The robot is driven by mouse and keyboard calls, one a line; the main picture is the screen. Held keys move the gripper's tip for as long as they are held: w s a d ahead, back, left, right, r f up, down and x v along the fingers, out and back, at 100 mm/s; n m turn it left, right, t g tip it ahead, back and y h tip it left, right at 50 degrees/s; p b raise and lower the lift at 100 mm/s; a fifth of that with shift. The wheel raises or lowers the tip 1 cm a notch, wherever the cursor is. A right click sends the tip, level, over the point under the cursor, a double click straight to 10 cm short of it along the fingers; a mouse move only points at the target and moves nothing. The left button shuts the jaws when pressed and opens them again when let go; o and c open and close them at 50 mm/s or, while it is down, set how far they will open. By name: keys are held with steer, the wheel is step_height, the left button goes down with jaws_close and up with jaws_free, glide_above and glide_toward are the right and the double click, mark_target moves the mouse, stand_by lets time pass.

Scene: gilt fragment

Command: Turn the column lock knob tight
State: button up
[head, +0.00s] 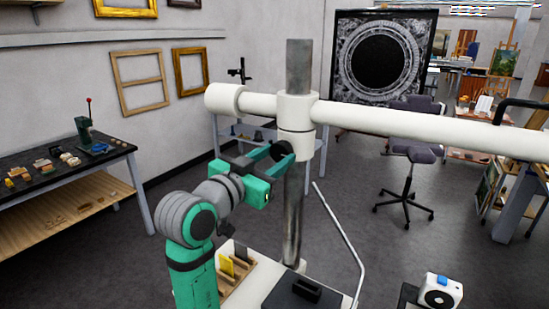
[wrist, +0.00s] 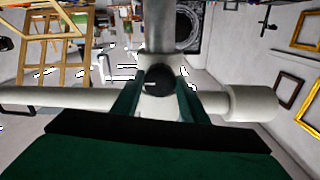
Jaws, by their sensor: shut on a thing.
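The column lock knob (wrist: 158,82) is a round black knob with a white line on its face, on the white collar of the column. In the head view the knob (head: 282,151) shows on the near side of the collar (head: 297,128). My gripper (head: 268,154) reaches it from the left. In the wrist view the green fingers of my gripper (wrist: 158,90) stand on both sides of the knob, shut on it. The steel column (head: 293,210) stands upright through the collar. The knob's far side is hidden.
A long white horizontal arm (head: 420,128) crosses the column. A thin bent white rod (head: 345,235) rises right of the column. A dark-topped workbench (head: 60,165) stands at the left. A grey chair (head: 408,155) stands behind, with open floor around it.

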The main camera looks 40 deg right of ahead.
steer(key=m, duration=0.4)
steer(key=shift+a, duration=0.1)
steer(key=m, duration=0.4)
steer(key=shift+w, duration=0.1)
steer(key=m, duration=0.4)
steer(key=shift+m, duration=2.2)
steer(key=shift+r, duration=0.1)
steer(key=o, duration=1)
steer(key=shift+o, duration=0.2)
steer(key=shift+a, duration=0.1)
